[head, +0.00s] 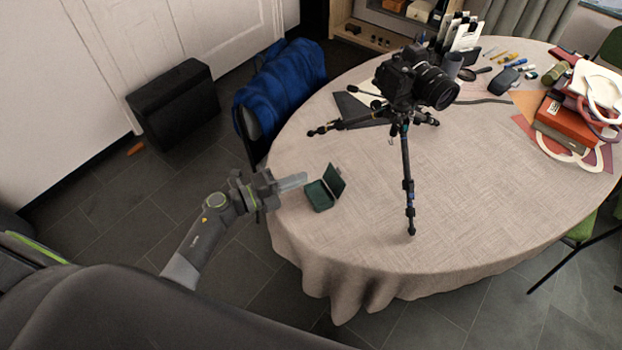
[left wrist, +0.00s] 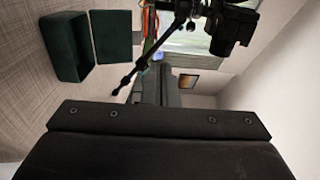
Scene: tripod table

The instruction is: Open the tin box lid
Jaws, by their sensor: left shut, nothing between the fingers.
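The dark green tin box (head: 319,197) sits near the left edge of the round table. Its lid (head: 335,180) stands raised on the box's right side, so the box is open. In the left wrist view the box (left wrist: 64,48) and the lid (left wrist: 112,38) show side by side at the upper left. My left gripper (head: 304,179) is shut and empty. Its fingertips are just left of the box in the head view; I cannot tell if they touch it. My right gripper is in neither view.
A black camera on a tripod (head: 408,180) stands on the table (head: 470,200), right of the box. Books (head: 563,122) and small tools lie at the far right. A blue-covered chair (head: 285,80) is behind the table's left edge. The front of the tabletop is clear.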

